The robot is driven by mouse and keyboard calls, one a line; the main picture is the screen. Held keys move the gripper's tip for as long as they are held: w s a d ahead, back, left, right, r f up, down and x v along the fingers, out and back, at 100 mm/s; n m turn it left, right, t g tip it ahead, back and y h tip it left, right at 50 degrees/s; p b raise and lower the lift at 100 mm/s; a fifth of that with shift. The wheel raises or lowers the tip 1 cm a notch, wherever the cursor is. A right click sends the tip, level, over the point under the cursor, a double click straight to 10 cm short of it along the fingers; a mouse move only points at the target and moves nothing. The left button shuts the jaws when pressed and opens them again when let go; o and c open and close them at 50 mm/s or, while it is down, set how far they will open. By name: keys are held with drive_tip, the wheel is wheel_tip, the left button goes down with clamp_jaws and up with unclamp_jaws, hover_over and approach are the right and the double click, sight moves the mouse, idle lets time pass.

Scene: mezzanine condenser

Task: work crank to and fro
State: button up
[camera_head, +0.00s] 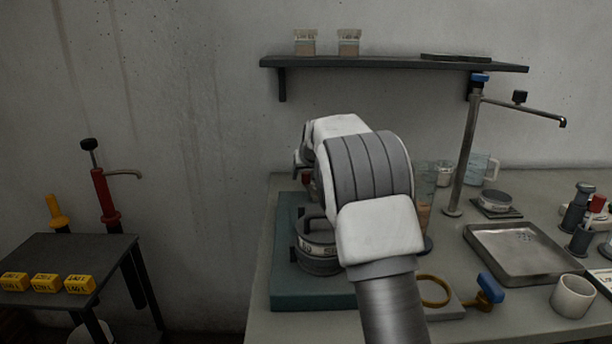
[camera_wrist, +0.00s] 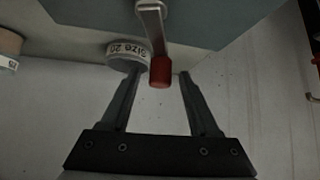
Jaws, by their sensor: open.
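The crank (camera_wrist: 153,28) shows in the wrist view as a flat metal arm ending in a red knob. My gripper (camera_wrist: 162,76) is open, with one dark finger on each side of the knob in the picture. Space shows on both sides of the knob, and I cannot tell whether it is fully between the fingers in depth. A round white piece marked "SIZE 20" (camera_wrist: 127,55) is beside the knob, close to the left fingertip. In the head view my arm hides most of the crank and my gripper; a small red spot shows left of my wrist.
A grey labelled canister (camera_head: 318,255) with a handle stands on a teal base (camera_head: 312,296) below my wrist. A metal tray (camera_head: 527,262), a white cup (camera_head: 573,296) and a tall tap stand (camera_head: 463,160) are to the right. A wall shelf (camera_head: 395,64) hangs above.

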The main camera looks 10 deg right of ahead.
clamp_jaws()
idle(0.4)
idle(1.1)
